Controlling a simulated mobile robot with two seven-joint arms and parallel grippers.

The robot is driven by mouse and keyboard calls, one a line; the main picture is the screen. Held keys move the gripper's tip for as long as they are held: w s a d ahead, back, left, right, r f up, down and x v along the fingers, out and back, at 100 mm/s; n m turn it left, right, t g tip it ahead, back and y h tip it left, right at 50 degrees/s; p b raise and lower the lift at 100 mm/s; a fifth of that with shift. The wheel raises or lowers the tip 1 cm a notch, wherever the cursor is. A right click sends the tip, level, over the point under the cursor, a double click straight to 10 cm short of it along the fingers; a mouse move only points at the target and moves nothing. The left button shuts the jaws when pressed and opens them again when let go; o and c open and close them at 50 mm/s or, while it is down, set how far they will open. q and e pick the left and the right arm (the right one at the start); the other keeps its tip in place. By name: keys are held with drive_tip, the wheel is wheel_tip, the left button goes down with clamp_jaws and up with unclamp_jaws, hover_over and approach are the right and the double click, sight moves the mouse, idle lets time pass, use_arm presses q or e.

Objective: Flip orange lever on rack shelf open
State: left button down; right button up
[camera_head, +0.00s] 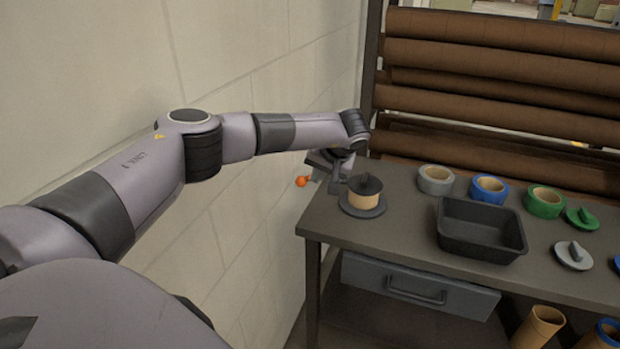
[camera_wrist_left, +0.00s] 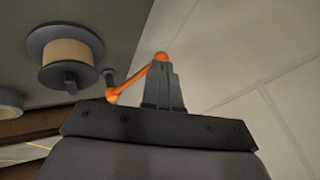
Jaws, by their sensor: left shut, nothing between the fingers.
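The orange lever shows as a round orange knob (camera_head: 301,181) at the left end of the table in the head view. In the left wrist view the orange lever (camera_wrist_left: 132,84) runs slantwise from a dark pivot post up to its knob by my fingers. My left gripper (camera_head: 328,180) is at the lever, shut with nothing between its fingers. In the wrist view the fingers (camera_wrist_left: 164,80) stand beside the lever arm and partly overlap the knob; I cannot tell whether they touch. My right gripper is not in view.
A spool with tan tape (camera_head: 363,197) stands right beside the gripper on the dark table (camera_head: 400,235). A black tray (camera_head: 481,230), grey roll (camera_head: 435,180), blue roll (camera_head: 488,190) and green roll (camera_head: 544,201) lie farther right. A wall (camera_head: 260,80) is close on the left.

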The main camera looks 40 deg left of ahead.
use_arm(q)
drive_tip(key=shift+v, duration=0.95)
drive_tip(key=shift+s+f, duration=0.1)
drive_tip(key=shift+s, duration=0.1)
